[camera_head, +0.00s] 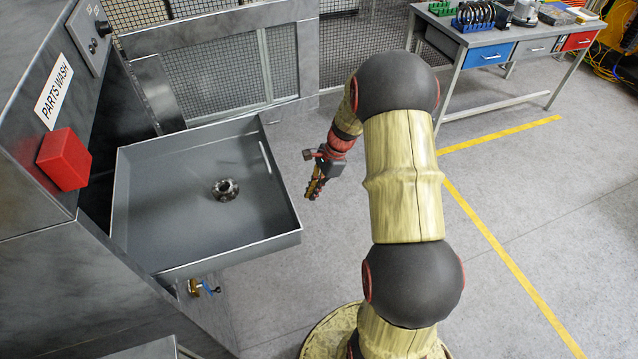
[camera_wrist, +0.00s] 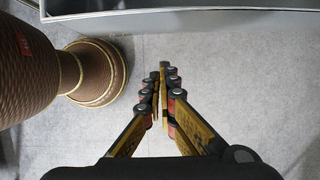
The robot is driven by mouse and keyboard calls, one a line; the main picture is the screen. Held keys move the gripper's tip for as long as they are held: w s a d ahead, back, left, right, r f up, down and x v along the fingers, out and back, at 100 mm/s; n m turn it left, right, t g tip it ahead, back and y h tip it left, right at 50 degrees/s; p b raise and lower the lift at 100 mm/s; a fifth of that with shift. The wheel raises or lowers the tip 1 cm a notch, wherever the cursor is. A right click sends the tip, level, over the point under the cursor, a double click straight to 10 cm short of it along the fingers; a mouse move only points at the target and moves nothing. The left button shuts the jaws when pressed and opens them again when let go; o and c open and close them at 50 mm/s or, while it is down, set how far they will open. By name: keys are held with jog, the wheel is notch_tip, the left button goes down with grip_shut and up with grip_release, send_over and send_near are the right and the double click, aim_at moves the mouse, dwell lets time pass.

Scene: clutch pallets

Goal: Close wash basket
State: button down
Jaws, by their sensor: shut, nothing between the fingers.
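The wash basket (camera_head: 190,235) is a grey, open-topped tray pulled out from the parts wash machine on the left in the head view. A small dark metal part (camera_head: 225,189) lies on its floor. The basket's rim (camera_wrist: 200,17) also shows along the top of the wrist view. My gripper (camera_head: 313,190) is to the right of the basket, just off its right wall and apart from it, pointing down. In the wrist view my gripper (camera_wrist: 163,72) has its fingertips together with nothing between them.
A red block (camera_head: 64,160) sticks out from the machine beside the PARTS WASH label (camera_head: 54,91). A workbench (camera_head: 500,42) with drawers stands at the back right. A mesh fence (camera_head: 350,60) runs behind. The grey floor (camera_head: 530,200) right of my arm is clear.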

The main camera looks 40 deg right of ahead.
jog(key=shift+w+a+f, duration=0.1)
jog(key=shift+w+a, duration=0.1)
jog(key=shift+a, duration=0.5)
jog(key=shift+w+a+f, duration=0.15)
jog(key=shift+w+a, duration=0.1)
jog(key=shift+a, duration=0.4)
jog(key=shift+w+a+f, duration=0.1)
jog(key=shift+w+a, duration=0.1)
jog(key=shift+a, duration=0.5)
jog(key=p, duration=1)
send_over(168, 248)
jog(key=shift+s, duration=0.1)
jog(key=shift+r, duration=0.1)
